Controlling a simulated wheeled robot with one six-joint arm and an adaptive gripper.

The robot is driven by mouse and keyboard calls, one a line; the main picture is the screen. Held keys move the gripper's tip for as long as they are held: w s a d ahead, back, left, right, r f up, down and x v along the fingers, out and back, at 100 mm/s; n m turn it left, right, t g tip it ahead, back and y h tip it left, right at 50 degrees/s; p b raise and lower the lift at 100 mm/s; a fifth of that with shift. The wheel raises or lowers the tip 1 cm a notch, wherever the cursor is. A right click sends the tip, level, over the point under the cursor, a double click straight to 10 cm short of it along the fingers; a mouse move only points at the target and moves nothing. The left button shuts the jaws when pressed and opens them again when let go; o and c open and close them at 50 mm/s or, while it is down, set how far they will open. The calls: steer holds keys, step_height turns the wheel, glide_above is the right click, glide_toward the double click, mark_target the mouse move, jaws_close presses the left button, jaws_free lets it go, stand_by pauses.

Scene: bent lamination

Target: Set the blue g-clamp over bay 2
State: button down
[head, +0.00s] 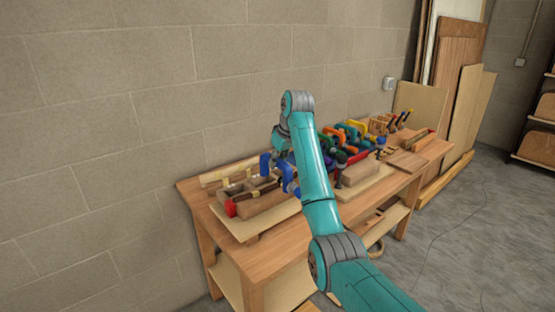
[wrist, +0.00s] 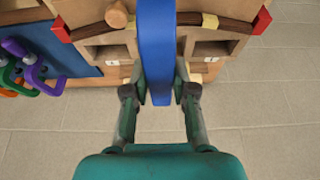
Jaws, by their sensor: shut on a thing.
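The blue g-clamp (wrist: 156,50) stands edge-on between the fingers of my gripper (wrist: 160,92), which is shut on it. In the head view the blue clamp (head: 288,178) shows beside my arm, over the wooden form (head: 265,203); my arm hides part of the gripper. In the wrist view the dark bent strip (wrist: 120,33) with red ends and pale bands lies across the form. The clamp crosses in front of it, between two open bays, left (wrist: 108,52) and right (wrist: 208,48). Their small labels are too small to read surely. I cannot tell whether the clamp touches the strip.
Several coloured clamps (head: 350,133) stand close together on the bench (head: 240,248), right of my arm. In the wrist view purple and green clamps (wrist: 28,65) are at the left by a blue surface (wrist: 60,45). The block wall (head: 120,100) is close behind the bench.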

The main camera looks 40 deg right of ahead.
steer(key=shift+f, duration=1.7)
steer(key=shift+f, duration=0.35)
steer(key=shift+f, duration=1.5)
steer(key=shift+f, duration=0.35)
steer(key=c, duration=0.9)
jaws_free()
steer(key=shift+o, duration=0.2)
steer(key=shift+v, duration=3.75)
